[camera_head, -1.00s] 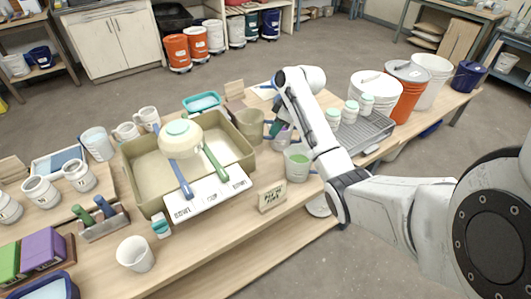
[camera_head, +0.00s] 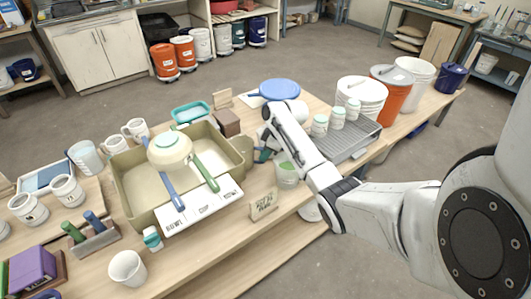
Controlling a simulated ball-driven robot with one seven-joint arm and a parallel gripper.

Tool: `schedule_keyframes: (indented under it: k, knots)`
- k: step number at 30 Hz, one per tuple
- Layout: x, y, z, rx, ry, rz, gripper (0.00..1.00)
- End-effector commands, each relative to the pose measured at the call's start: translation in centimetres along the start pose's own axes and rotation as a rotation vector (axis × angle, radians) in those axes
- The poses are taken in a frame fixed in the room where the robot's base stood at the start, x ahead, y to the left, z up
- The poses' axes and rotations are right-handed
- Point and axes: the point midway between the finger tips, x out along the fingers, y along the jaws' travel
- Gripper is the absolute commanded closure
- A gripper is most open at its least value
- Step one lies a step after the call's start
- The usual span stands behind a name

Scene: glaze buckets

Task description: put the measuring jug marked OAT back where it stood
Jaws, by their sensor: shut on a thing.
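An olive-beige jug (camera_head: 240,151) is beside the right end of the large tan tub (camera_head: 133,188). I take it for the measuring jug marked OAT, but no mark is readable. My gripper (camera_head: 262,155) is at the jug's right side and shut on it. My forearm hides part of the grip. I cannot tell whether the jug's base touches the table.
A pale bucket with green contents (camera_head: 287,174) stands right of my gripper, near a small sign (camera_head: 264,205). A grey ribbed tray (camera_head: 350,142) holds white jars.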

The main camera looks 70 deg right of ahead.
Motion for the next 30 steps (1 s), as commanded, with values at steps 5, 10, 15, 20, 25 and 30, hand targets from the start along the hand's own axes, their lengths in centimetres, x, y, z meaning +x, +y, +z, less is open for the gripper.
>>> schedule_keyframes:
  k: [5,10,15,20,25,30]
  knots:
    - [0.2,0.0,0.1,0.000,0.000,0.000,0.76]
    - [0.2,0.0,0.1,0.000,0.000,0.000,0.59]
    - [0.2,0.0,0.1,0.000,0.000,0.000,0.59]
    - [-0.3,0.0,-0.1,0.000,0.000,0.001,0.59]
    - [-2.3,0.1,0.0,0.000,0.002,0.003,0.59]
    - [-5.9,0.1,-0.1,0.000,0.002,0.004,0.59]
